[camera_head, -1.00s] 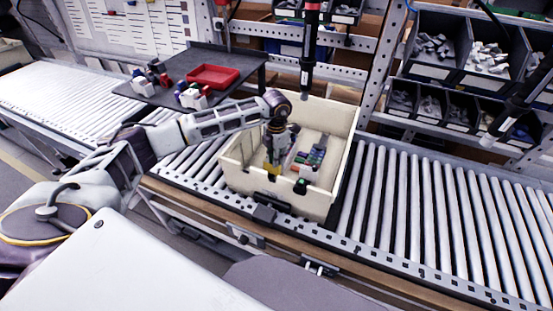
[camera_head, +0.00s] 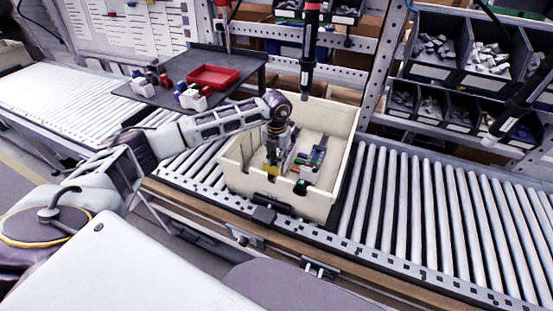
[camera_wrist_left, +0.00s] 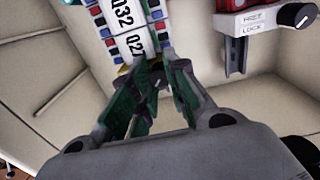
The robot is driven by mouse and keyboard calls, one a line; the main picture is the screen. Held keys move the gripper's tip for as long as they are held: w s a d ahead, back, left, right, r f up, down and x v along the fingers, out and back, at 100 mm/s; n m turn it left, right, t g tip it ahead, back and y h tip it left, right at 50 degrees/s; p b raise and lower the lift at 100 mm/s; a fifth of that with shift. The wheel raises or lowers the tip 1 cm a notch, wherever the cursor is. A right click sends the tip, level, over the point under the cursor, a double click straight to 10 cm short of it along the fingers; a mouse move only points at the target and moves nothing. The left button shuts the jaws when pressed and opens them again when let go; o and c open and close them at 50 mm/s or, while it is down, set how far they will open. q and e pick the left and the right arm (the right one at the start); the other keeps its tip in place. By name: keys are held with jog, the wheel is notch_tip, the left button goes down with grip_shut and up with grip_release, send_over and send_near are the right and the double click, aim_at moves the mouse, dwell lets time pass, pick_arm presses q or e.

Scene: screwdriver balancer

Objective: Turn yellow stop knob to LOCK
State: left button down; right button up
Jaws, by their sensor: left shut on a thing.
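My left gripper (camera_head: 273,165) reaches down into the cream bin (camera_head: 341,150). In the left wrist view its green-padded fingers (camera_wrist_left: 150,92) close together on a small part, mostly hidden behind them. A bit of yellow, which looks like the yellow stop knob (camera_wrist_left: 123,70), shows beside the fingertips. The knob's pointer and setting cannot be read. A white strip marked Q32 and Q27 (camera_wrist_left: 128,28), edged with red and blue blocks, runs up from the fingertips.
The bin stands on a roller conveyor (camera_head: 420,210); its walls surround the gripper. A dark table with a red tray (camera_head: 213,77) is behind at left. A tool (camera_head: 308,50) hangs above the bin. Part racks (camera_head: 440,70) stand at back right. The right-hand rollers are clear.

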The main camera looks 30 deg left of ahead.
jog(key=shift+a, duration=0.45)
pick_arm(q)
jog(key=c, duration=1.5)
grip_release()
jog(key=shift+o, duration=0.9)
jog(key=shift+w+r, duration=0.1)
jog(key=shift+r, duration=0.6)
notch_tip(320, 180, up, 11)
jog(key=shift+f, duration=0.2)
pick_arm(e)
jog(key=shift+d, duration=0.45)
jog(key=shift+s, duration=0.15)
